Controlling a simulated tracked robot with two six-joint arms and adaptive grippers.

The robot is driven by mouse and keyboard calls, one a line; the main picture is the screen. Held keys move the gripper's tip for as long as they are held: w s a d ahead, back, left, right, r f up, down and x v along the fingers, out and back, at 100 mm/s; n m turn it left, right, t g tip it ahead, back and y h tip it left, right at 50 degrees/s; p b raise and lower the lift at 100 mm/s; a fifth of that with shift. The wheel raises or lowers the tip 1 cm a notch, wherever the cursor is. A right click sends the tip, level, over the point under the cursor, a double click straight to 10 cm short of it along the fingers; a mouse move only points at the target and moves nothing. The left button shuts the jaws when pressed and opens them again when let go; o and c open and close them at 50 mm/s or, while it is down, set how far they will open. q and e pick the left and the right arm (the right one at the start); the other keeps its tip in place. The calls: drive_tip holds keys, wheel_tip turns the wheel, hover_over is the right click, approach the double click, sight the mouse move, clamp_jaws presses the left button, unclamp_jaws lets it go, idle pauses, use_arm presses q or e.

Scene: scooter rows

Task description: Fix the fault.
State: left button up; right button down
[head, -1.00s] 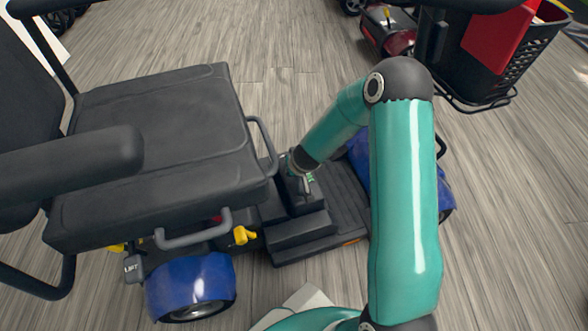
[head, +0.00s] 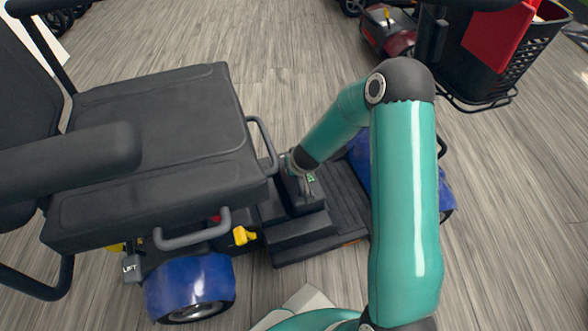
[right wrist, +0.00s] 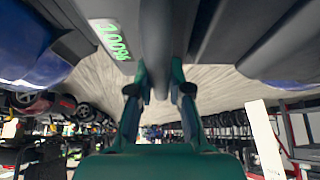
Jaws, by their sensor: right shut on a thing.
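A mobility scooter with a black seat (head: 150,130) and blue fenders (head: 190,285) fills the head view. A dark box (head: 305,205) stands on its floor deck in front of the seat. A small panel with green digits (head: 311,178) shows by it; the panel appears in the right wrist view (right wrist: 110,40), upside down, seemingly reading 100%. My right gripper (right wrist: 159,72) is shut on a dark grey bar (right wrist: 157,40), which seems to be a handle on the box. In the head view my wrist mostly hides the grip. My left gripper is not in view.
A yellow lever (head: 244,235) and a grey tag (head: 132,268) are low on the scooter's near side. The seat and its grey side rail (head: 262,145) are close to my right wrist. A black basket (head: 520,55) and a red scooter (head: 388,35) are beyond. Wooden floor is clear at right.

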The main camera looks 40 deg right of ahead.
drive_tip(key=c, duration=1.1)
unclamp_jaws()
drive_tip(key=shift+s+f, duration=0.15)
drive_tip(key=shift+f, duration=0.3)
drive_tip(key=shift+c, duration=0.2)
drive_tip(key=shift+o, duration=0.6)
drive_tip(key=shift+r, duration=0.15)
